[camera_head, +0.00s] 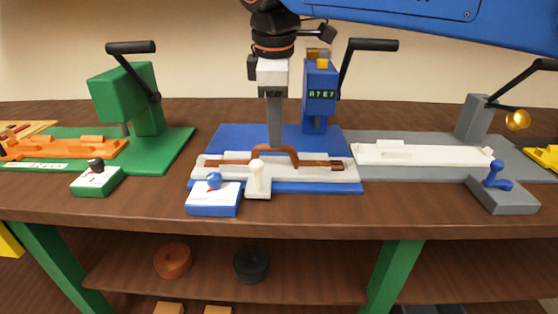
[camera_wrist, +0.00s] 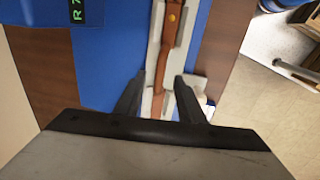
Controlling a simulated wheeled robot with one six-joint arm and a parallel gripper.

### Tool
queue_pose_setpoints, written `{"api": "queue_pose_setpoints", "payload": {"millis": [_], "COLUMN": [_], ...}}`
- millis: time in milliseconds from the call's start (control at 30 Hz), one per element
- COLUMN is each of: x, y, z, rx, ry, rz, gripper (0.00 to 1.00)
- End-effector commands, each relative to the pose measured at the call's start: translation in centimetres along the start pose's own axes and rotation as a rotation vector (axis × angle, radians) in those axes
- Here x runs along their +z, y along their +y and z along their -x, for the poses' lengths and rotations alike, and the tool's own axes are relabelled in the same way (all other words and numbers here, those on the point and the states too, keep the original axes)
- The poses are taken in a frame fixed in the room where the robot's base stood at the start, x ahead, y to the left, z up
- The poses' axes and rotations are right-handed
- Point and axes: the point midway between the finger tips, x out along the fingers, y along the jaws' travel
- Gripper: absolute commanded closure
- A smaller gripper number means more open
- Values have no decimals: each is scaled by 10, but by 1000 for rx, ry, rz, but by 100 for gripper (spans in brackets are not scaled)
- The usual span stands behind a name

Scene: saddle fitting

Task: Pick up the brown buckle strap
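The brown buckle strap (camera_head: 235,161) lies lengthwise in a white fixture (camera_head: 210,172) on a blue base, with a raised arch at its middle. My gripper (camera_head: 275,146) points straight down over that arch, its tips close to it. In the wrist view the strap (camera_wrist: 166,45) runs between the two fingers of my gripper (camera_wrist: 160,82). The fingers are apart, with a gap on both sides of the strap, so the gripper is open. Whether the tips reach below the strap's top is hard to tell.
A white knob (camera_head: 257,178) and a blue-and-white button box (camera_head: 213,196) stand in front of the fixture. A blue press (camera_head: 320,97) with a black lever rises behind. A green station (camera_head: 150,150) is at left, a grey one (camera_head: 440,169) at right.

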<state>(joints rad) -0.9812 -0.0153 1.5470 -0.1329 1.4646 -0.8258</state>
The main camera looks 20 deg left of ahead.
Motion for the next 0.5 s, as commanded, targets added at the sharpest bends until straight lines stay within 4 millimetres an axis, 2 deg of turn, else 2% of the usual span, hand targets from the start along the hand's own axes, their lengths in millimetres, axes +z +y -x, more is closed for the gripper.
{"api": "queue_pose_setpoints", "payload": {"millis": [267, 500], "x": [0, -1], "y": [0, 0], "z": [-18, -50], "rx": [-1, -2], "ry": [-1, -2], "rz": [-1, -1], "gripper": [64, 64]}}
